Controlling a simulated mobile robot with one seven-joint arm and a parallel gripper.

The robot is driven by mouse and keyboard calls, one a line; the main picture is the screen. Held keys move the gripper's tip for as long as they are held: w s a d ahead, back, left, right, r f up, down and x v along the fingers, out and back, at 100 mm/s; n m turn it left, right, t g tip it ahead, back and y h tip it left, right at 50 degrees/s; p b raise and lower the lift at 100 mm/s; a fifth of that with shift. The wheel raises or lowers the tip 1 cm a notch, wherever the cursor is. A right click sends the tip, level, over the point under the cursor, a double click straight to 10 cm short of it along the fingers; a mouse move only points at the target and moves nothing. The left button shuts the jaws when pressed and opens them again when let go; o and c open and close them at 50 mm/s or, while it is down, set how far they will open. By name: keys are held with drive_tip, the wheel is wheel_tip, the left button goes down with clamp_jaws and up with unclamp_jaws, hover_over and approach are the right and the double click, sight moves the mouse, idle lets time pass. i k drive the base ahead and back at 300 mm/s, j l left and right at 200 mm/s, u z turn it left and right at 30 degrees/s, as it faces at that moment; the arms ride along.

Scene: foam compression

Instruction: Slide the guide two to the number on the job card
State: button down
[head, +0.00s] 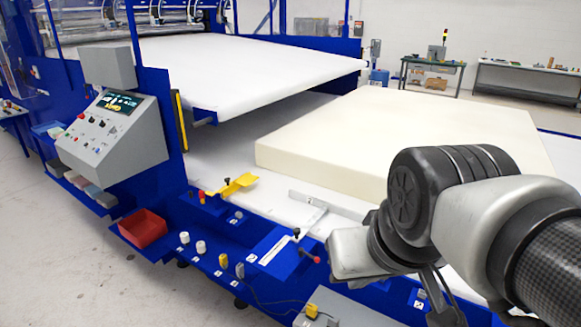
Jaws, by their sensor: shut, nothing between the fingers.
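A grey metal bar (335,204) lies on the white bed at the foam's near edge; it looks like a guide, but I cannot read a number on it. A pale strip with a small handle (280,245) sits on the blue front rail. Small white labels on the rail are too small to read, and I cannot make out a job card. My gripper (440,300) shows only in part as dark pieces below my wrist, at the lower right. It is shut and empty, apart from the bar. My arm covers part of the bed and rail.
A large cream foam block (390,140) rests on the bed. A yellow piece (232,186), a red-knobbed lever (305,252) and several knobs stand along the front. A red bin (143,229) and a control console (112,130) are at left. Open floor lies at lower left.

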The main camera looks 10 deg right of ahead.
sight(323, 206)
drive_tip(key=j+z, duration=0.15)
drive_tip(key=z, duration=0.15)
drive_tip(key=i+j+z, duration=0.1)
drive_tip(key=i+j, duration=0.4)
drive_tip(key=j, duration=0.2)
drive_tip(key=i+j+z, duration=0.15)
drive_tip(key=i+j, duration=0.15)
drive_tip(key=j, duration=0.05)
